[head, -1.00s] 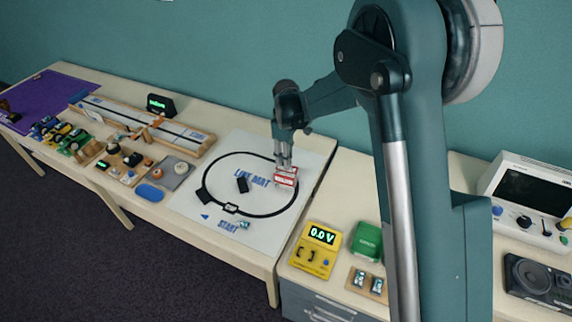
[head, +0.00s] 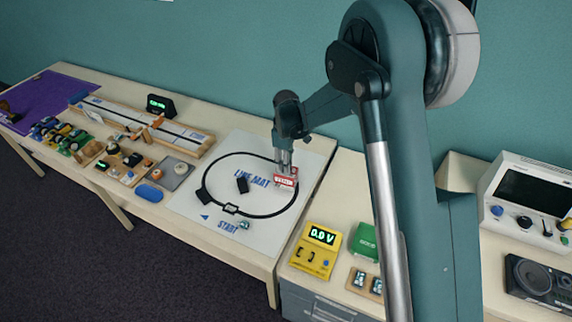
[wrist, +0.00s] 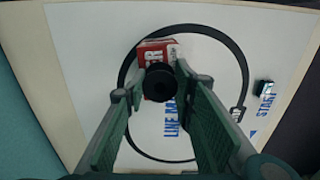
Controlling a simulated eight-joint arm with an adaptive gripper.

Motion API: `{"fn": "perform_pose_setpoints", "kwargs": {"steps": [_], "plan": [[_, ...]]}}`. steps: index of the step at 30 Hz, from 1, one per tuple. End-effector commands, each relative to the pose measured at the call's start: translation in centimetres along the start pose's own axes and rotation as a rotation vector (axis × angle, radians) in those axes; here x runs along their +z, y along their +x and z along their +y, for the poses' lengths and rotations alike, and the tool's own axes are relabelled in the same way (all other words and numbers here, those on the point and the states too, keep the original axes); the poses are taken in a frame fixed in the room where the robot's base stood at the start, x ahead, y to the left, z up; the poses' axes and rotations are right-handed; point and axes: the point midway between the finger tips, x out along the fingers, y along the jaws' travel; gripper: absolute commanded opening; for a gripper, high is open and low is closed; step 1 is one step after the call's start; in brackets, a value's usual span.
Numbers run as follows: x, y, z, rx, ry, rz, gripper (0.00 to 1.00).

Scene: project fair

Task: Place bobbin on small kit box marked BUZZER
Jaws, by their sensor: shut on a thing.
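The small kit box (head: 285,182) is red and white and stands on the line mat, at the upper right of the black loop. In the wrist view the box (wrist: 158,50) shows part of its lettering, ending in "ER". My gripper (head: 284,166) points down at the box in the head view. In the wrist view my gripper (wrist: 158,84) is shut on the black bobbin (wrist: 157,83), which sits between the fingertips. The bobbin overlaps the box's near edge in that view. I cannot tell whether bobbin and box touch. The bobbin is not distinct in the head view.
The white line mat (head: 205,165) also carries a black block (head: 242,184) and a small item (head: 244,225) by START. A yellow meter (head: 316,250) and a green box (head: 364,241) stand on the nearer table. Kit parts fill the left table.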

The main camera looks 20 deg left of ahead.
Motion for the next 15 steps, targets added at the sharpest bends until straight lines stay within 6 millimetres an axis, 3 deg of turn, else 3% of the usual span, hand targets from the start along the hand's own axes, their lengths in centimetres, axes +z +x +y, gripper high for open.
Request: {"fn": "perform_pose_setpoints", "kwargs": {"steps": [7, 8, 10, 15], "plan": [[0.0, 0.41, 0.0, 0.0, 0.0, 0.0, 0.18], [0.0, 0.32, 0.0, 0.0, 0.0, 0.0, 0.3], [0.0, 0.29, 0.0, 0.0, 0.0, 0.0, 0.39], [0.0, 0.28, 0.0, 0.0, 0.0, 0.0, 0.41]]}}
